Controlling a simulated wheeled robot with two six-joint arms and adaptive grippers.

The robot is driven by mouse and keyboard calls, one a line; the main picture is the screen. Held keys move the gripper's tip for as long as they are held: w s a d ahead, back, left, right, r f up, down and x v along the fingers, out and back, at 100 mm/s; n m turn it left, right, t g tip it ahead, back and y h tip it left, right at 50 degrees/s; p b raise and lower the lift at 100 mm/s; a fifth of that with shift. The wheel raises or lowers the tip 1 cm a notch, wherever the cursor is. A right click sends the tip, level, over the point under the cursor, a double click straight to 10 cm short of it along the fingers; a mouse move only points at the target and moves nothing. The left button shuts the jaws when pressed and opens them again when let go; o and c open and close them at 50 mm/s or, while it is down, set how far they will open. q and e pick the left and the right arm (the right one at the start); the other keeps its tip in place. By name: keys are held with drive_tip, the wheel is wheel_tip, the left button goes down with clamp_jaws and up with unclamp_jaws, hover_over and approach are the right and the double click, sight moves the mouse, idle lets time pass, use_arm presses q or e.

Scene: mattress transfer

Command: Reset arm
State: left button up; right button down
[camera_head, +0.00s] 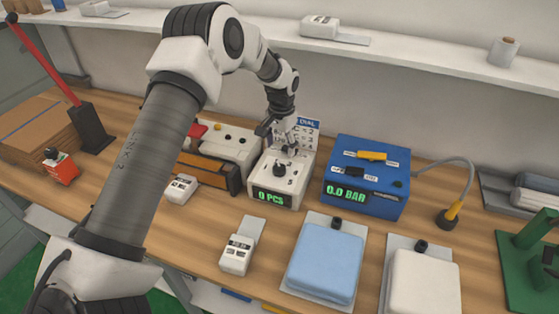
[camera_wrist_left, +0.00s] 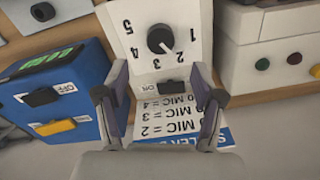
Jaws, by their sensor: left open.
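My left gripper (camera_head: 286,141) hangs over the back of a white box (camera_head: 296,180) with a black dial and a green "0 PCS" display. In the left wrist view the gripper (camera_wrist_left: 160,95) is open, its fingers apart and nothing held between them. A small black switch (camera_wrist_left: 171,87) shows between and beyond the fingers, near the printed dial card (camera_wrist_left: 165,118). The black dial (camera_wrist_left: 160,40) with numbers 1 to 5 is farther off. I cannot tell whether the fingers touch the box. My right gripper is in neither view.
A blue box (camera_head: 340,205) reading "0.0 BAR" stands close on the right. A white machine (camera_head: 232,148) is on the left. In front lie a blue pad (camera_head: 325,264) and a white pad (camera_head: 422,285). A shelf (camera_head: 400,55) runs along the wall behind.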

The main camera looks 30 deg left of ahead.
use_arm(q)
drive_tip(key=shift+r, duration=1.55)
